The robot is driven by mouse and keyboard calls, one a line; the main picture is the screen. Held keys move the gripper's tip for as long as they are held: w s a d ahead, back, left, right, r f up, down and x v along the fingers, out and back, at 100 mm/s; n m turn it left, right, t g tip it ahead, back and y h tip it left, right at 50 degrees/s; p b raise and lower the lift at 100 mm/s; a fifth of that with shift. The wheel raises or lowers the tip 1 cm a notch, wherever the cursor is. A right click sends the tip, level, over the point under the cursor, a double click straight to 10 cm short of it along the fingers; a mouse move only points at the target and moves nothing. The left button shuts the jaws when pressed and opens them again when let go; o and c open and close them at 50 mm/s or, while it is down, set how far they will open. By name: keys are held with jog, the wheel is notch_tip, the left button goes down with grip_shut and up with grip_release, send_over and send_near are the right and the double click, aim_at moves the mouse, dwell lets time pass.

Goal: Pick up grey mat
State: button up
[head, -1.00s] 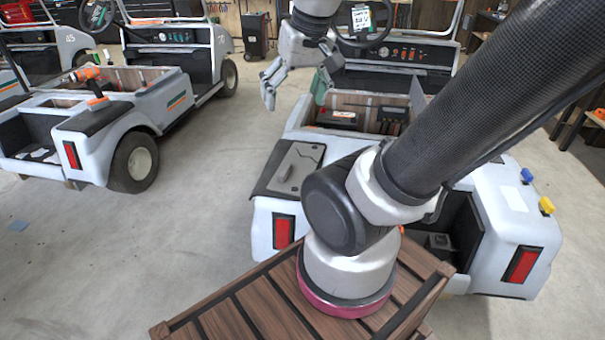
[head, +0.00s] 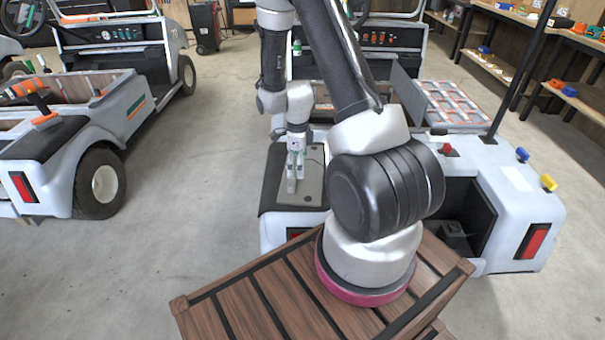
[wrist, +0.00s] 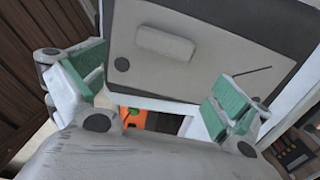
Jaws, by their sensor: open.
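The grey mat (head: 315,183) lies flat on the black rear deck of the near cart, left of my arm's base. In the wrist view the mat (wrist: 225,65) fills the upper middle, with a raised grey block (wrist: 165,43) on it and a dark round spot beside the block. My gripper (head: 292,185) points down over the mat in the head view and covers part of it. In the wrist view my gripper (wrist: 158,85) is open, its green-padded fingers wide apart with nothing between them. I cannot tell how high it is above the mat.
The near cart (head: 505,195) has a red knob (head: 448,149), blue and yellow knobs and a dark post at its right. A tray of compartments (head: 458,105) sits behind. Another cart (head: 75,150) stands left, with clear floor between. Shelves (head: 575,95) stand at the right.

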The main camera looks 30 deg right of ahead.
aim_at(296, 180)
jog(key=f, duration=0.7)
jog(key=shift+w+a+f, duration=0.2)
jog(key=shift+w+f, duration=0.1)
jog(key=shift+f, duration=0.05)
jog(key=shift+c, duration=0.4)
jog(key=c, duration=1.2)
jog(key=shift+r, duration=0.1)
jog(key=shift+c, duration=0.2)
